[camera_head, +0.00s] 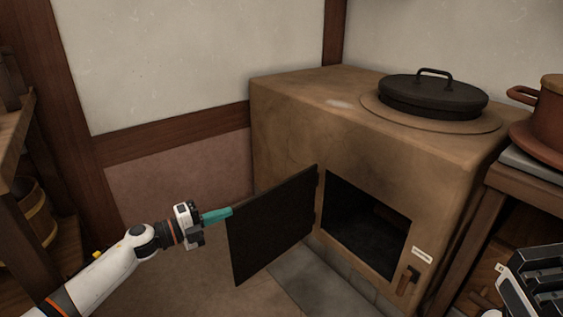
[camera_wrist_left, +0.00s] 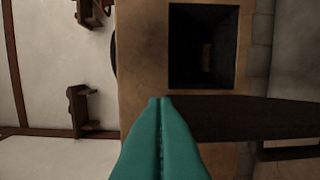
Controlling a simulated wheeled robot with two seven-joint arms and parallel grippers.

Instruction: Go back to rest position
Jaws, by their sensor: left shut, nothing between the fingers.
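My left gripper (camera_head: 229,213) reaches in from the left with its teal fingers shut and nothing between them. Its fingertips are close to the outer edge of the open dark door (camera_head: 272,229) of the clay stove (camera_head: 292,118); I cannot tell whether they touch it. The door stands swung out to the left, and the stove opening (camera_head: 365,228) is dark, with no contents that I can make out. In the left wrist view the shut fingers (camera_wrist_left: 160,100) point toward the stove, with the door (camera_wrist_left: 240,118) at their right. My right gripper does not show clearly; only a dark and white part of mine is at the lower right.
A black lidded pan (camera_head: 432,97) sits on the stove top. A wooden table at the right holds a reddish-brown pot (camera_head: 550,122). Wooden shelving with a bucket (camera_head: 36,212) stands at the far left. The floor left of the door is clear.

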